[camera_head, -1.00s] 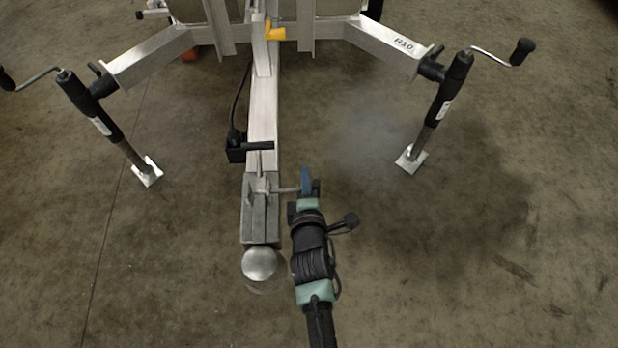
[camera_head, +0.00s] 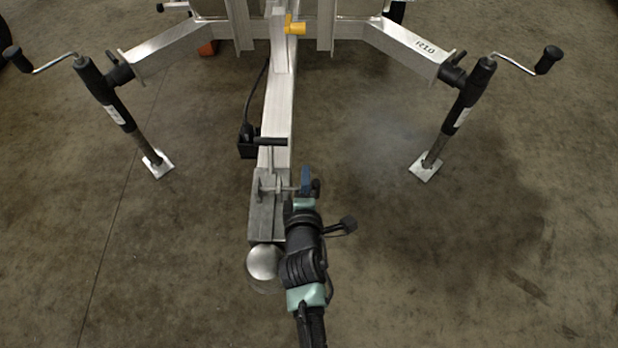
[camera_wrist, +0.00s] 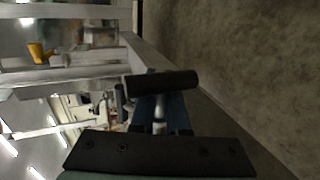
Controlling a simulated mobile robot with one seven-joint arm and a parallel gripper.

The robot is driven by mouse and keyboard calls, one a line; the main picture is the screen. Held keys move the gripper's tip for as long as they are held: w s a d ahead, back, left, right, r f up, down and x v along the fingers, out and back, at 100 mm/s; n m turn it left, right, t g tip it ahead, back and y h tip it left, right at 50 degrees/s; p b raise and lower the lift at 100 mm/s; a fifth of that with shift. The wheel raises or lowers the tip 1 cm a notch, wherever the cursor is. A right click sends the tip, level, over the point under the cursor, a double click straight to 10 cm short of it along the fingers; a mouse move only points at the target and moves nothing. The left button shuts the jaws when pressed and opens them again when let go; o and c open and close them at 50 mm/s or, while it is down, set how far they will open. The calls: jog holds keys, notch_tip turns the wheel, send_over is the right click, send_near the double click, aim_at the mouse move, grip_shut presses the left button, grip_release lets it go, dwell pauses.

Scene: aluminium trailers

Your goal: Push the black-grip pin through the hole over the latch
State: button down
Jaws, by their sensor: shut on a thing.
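The silver coupler (camera_head: 268,215) lies at the front end of the trailer's drawbar. The latch lever (camera_head: 270,141), with a black crossbar handle, stands on top of it. My gripper (camera_head: 306,182) has blue fingers and is just right of the coupler, shut on the black-grip pin. A short metal shank (camera_head: 288,188) spans from the fingers to the coupler's side. How deep it sits in the hole cannot be told. In the wrist view the black grip (camera_wrist: 162,84) lies across the blue fingertips, with bright metal between them. The hole itself is hidden.
Jack legs with cranks stand at left (camera_head: 118,112) and right (camera_head: 462,112). A yellow part (camera_head: 295,27) sits farther up the drawbar (camera_head: 274,110). Open concrete floor lies to both sides.

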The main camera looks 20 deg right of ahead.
jog(key=shift+w+a, duration=0.1)
jog(key=shift+a, duration=0.1)
jog(key=shift+w+a+b, duration=0.1)
jog(key=shift+a+b, duration=0.25)
jog(key=shift+b, duration=0.05)
jog(key=shift+w+a+b, duration=0.2)
jog(key=shift+a+b, duration=0.4)
jog(key=shift+a, duration=0.15)
jog(key=c, duration=0.8)
grip_release()
jog(key=shift+c, duration=0.2)
